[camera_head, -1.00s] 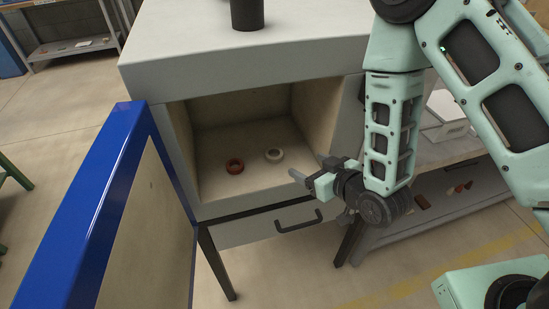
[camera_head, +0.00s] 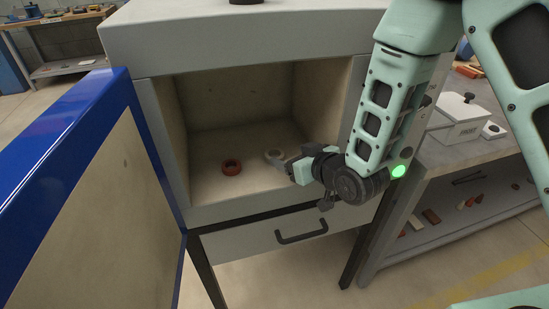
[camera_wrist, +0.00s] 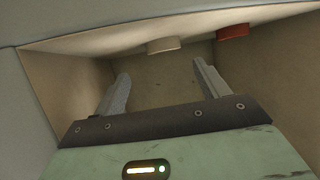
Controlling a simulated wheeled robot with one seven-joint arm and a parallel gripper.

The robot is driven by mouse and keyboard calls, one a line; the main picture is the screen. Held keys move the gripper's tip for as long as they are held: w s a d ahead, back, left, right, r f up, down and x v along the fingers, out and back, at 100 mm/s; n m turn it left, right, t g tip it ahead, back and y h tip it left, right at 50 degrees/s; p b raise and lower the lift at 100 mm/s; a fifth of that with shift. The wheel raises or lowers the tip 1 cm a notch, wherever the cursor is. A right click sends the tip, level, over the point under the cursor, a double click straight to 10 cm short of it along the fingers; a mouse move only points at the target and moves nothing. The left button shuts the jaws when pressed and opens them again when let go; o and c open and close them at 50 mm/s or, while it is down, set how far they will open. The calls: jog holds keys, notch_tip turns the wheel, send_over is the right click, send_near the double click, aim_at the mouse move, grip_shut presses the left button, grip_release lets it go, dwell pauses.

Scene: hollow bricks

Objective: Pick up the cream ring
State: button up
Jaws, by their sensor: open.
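The cream ring (camera_head: 271,155) lies on the floor of the open box-like chamber, right of the red ring (camera_head: 231,167). My gripper (camera_head: 279,166) is at the chamber's mouth, its fingers pointing in toward the cream ring and partly covering it in the head view. In the wrist view, my gripper (camera_wrist: 160,68) is open with nothing between its fingers. There the cream ring (camera_wrist: 164,45) shows just beyond the fingertips, roughly in line with the gap, and the red ring (camera_wrist: 233,31) is farther right. I cannot tell whether a finger touches the cream ring.
The blue-edged door (camera_head: 62,160) stands open at left. The chamber's side walls (camera_head: 171,130) and roof (camera_head: 240,45) bound the opening. A drawer with a dark handle (camera_head: 301,229) is below. A workbench (camera_head: 465,150) with a white box stands at right.

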aim_at(271, 152)
jog(key=shift+s+a+f+p+x, duration=0.1)
jog(key=shift+p+x, duration=0.15)
jog(key=shift+x, duration=0.8)
jog(key=shift+s+a+f+p+x, duration=0.1)
jog(key=shift+p+x, duration=0.2)
jog(key=shift+x, duration=0.75)
jog(key=shift+s+a+f+p+x, duration=0.1)
jog(key=shift+p+x, duration=0.15)
jog(key=shift+x, duration=0.8)
jog(key=c, duration=1)
